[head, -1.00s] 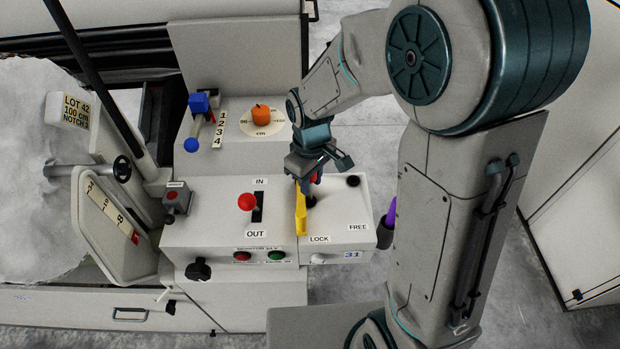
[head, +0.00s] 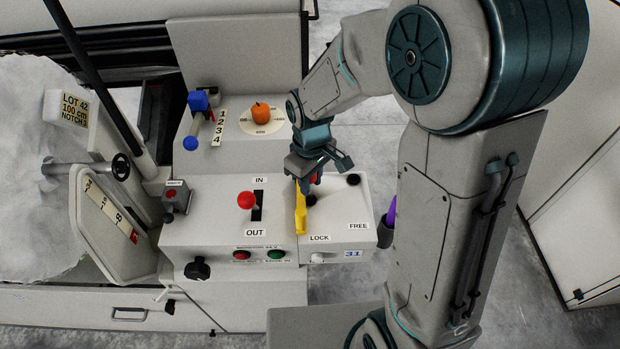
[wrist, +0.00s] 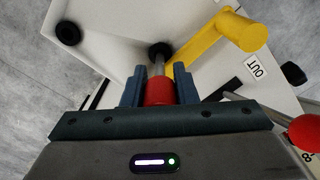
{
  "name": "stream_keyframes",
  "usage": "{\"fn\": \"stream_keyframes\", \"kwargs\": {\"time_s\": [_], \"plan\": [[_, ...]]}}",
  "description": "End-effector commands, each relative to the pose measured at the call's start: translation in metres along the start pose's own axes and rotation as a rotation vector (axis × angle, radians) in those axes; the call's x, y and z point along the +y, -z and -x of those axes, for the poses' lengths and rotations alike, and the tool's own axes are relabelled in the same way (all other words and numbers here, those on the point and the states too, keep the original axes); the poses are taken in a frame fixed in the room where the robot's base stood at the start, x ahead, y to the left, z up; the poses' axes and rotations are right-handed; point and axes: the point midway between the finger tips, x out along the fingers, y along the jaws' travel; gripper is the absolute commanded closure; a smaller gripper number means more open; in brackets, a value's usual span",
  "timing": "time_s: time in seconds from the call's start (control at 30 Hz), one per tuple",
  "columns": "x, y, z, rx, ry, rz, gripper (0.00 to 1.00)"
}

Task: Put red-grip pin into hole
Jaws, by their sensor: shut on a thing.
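My gripper (head: 314,178) is shut on the red-grip pin (wrist: 159,92); in the wrist view the red grip sits between the two fingers (wrist: 158,88). The pin's bare metal shaft points at a black-rimmed hole (wrist: 160,50), by the LOCK side of the grey box in the head view (head: 310,201). The shaft overlaps the hole's rim in the wrist view; I cannot tell whether its tip is inside. A second black-rimmed hole (head: 353,180) is empty on the FREE side, also in the wrist view (wrist: 67,33).
A yellow lever (head: 300,212) stands close left of the hole and gripper. A red-knobbed lever (head: 246,201) rises farther left, between IN and OUT labels. A dark cup with a purple item (head: 391,212) stands right of the box. An orange knob (head: 261,112) is behind.

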Motion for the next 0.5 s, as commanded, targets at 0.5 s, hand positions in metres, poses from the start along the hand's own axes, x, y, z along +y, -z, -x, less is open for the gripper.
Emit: {"fn": "stream_keyframes", "kwargs": {"time_s": [0.5], "plan": [[0.0, 0.0, -0.014, -0.001, 0.0, 0.0, 1.0]]}}
